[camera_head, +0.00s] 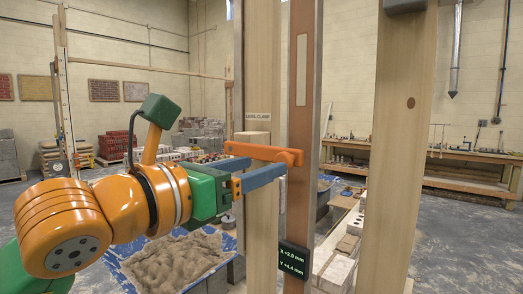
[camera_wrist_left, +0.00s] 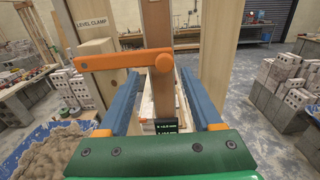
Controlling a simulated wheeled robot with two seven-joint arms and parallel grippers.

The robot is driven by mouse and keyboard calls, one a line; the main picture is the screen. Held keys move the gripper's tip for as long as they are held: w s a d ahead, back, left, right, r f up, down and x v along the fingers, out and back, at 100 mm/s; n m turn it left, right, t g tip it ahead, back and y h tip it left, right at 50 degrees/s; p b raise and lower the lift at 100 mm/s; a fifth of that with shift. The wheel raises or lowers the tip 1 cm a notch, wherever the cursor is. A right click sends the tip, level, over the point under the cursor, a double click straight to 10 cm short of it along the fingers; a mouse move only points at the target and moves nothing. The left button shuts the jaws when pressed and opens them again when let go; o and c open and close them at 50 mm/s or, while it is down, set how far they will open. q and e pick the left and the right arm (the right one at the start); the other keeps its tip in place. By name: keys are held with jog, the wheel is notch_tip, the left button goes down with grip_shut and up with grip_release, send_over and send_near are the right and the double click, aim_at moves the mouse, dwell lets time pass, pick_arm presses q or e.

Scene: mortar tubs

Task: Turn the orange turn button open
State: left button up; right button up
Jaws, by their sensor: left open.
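The orange turn button (camera_head: 262,152) lies nearly level. Its round end sits on the brown upright strip (camera_head: 301,90), and its arm reaches left across the wooden block on the pale post (camera_head: 263,80) below the "LEVEL CLAMP" label. In the left wrist view the turn button (camera_wrist_left: 120,61) crosses the upper middle, its round end at the right. My left gripper (camera_head: 268,165) is open, its blue fingers just below the button in the head view. In the left wrist view the gripper (camera_wrist_left: 160,76) has the brown strip between its fingers. Contact cannot be told. My right gripper is not in view.
A small dark display (camera_head: 292,261) with green readings hangs low on the brown strip. Another pale post (camera_head: 402,140) stands to the right. A tub of mortar (camera_head: 172,262) on blue sheeting lies below my left arm. Bricks and a workbench (camera_head: 465,160) stand behind.

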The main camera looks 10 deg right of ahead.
aim_at(281, 160)
pick_arm(q)
jog(key=d, duration=0.1)
jog(key=w+d+p, duration=0.1)
jog(key=d+p, duration=0.1)
jog(key=d, duration=0.1)
jog(key=shift+w+d+r, duration=0.1)
jog(key=shift+w+r, duration=0.1)
jog(key=shift+r, duration=0.15)
jog(key=shift+w+f, duration=0.2)
jog(key=shift+w, duration=0.1)
jog(key=shift+w+a+f, duration=0.15)
jog(key=shift+w+a, duration=0.05)
jog(key=shift+w, duration=0.05)
jog(key=shift+s, duration=0.2)
grip_shut()
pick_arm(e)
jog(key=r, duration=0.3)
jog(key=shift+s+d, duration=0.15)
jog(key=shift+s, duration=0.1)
